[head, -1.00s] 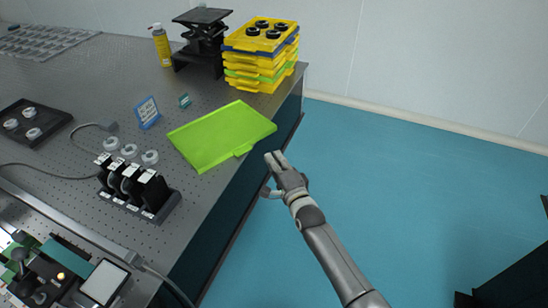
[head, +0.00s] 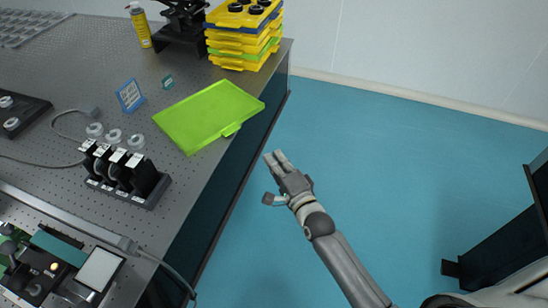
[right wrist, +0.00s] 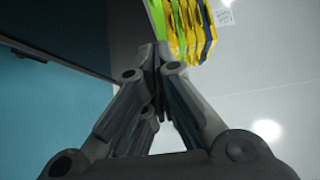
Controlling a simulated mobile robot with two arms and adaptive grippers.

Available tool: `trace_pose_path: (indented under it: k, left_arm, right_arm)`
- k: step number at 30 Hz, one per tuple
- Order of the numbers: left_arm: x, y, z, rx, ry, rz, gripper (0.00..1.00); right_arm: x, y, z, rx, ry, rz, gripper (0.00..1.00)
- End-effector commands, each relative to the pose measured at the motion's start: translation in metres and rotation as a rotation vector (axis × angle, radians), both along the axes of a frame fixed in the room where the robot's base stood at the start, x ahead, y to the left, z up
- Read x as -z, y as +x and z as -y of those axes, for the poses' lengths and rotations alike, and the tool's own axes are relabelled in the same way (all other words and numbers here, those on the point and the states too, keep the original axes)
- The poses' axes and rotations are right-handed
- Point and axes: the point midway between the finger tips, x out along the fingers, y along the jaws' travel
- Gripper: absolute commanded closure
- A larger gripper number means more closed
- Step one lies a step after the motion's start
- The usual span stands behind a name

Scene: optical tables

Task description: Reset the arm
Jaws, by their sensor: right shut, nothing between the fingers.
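My right arm comes up from the bottom of the head view. Its gripper (head: 277,160) hangs over the blue floor, to the right of the optical table's edge and apart from the table. In the right wrist view the fingers of the right gripper (right wrist: 160,50) meet at their tips, with nothing between them. My left gripper is not in view.
A perforated optical table (head: 75,75) fills the left. On it are a green tray (head: 208,115), stacked yellow, blue and green trays (head: 240,45), a black holder (head: 125,175) and a blue sign (head: 130,95). Open floor (head: 360,170) lies right; a dark cabinet (head: 500,240) stands far right.

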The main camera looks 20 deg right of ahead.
Motion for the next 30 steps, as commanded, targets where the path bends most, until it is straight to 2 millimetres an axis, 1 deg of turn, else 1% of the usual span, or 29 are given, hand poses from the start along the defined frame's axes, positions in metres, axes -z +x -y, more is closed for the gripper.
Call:
trace_pose_path:
  k: [7, 9, 11, 13, 14, 17, 18, 20, 21, 23, 24, 26, 27, 29, 30]
  left_arm:
    - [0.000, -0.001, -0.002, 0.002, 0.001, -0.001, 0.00]
    - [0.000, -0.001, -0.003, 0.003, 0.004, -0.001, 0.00]
    - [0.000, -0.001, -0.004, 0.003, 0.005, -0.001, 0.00]
    - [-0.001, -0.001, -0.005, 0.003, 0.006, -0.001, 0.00]
    - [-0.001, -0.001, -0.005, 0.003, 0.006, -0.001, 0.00]
    - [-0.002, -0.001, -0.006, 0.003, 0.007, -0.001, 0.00]
    - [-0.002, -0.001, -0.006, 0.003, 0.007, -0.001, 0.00]
    - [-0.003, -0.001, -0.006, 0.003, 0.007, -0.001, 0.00]
    - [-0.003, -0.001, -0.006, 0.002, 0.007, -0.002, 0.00]
    - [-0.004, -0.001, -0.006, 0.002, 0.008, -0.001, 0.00]
    - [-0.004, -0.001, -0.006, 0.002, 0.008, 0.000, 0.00]
    - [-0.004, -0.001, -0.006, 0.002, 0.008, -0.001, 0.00]
    - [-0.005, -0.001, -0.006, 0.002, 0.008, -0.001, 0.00]
    - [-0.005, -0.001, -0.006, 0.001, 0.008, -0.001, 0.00]
    - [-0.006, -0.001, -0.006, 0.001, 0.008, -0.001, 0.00]
  right_arm:
    - [0.000, 0.000, 0.000, 0.000, 0.000, 0.000, 1.00]
    - [0.003, 0.000, 0.000, 0.000, -0.006, -0.005, 1.00]
    - [0.013, -0.002, 0.000, -0.001, -0.030, -0.023, 1.00]
    - [0.037, -0.007, 0.001, -0.004, -0.091, -0.063, 1.00]
    - [0.052, -0.010, 0.002, -0.007, -0.127, -0.087, 1.00]
    - [0.115, -0.030, 0.005, -0.032, -0.292, -0.194, 1.00]
    - [0.143, -0.042, 0.007, -0.051, -0.370, -0.242, 1.00]
    - [0.185, -0.062, 0.011, -0.087, -0.486, -0.313, 1.00]
    - [0.212, -0.078, 0.014, -0.117, -0.561, -0.361, 1.00]
    - [0.249, -0.104, 0.019, -0.169, -0.671, -0.428, 1.00]
    - [0.273, -0.123, 0.022, -0.208, -0.741, -0.471, 1.00]
    - [0.308, -0.155, 0.028, -0.275, -0.844, -0.534, 1.00]
    - [0.329, -0.177, 0.032, -0.324, -0.909, -0.575, 1.00]
    - [0.358, -0.212, 0.038, -0.405, -1.005, -0.631, 1.00]
    - [0.376, -0.237, 0.042, -0.463, -1.064, -0.666, 1.00]
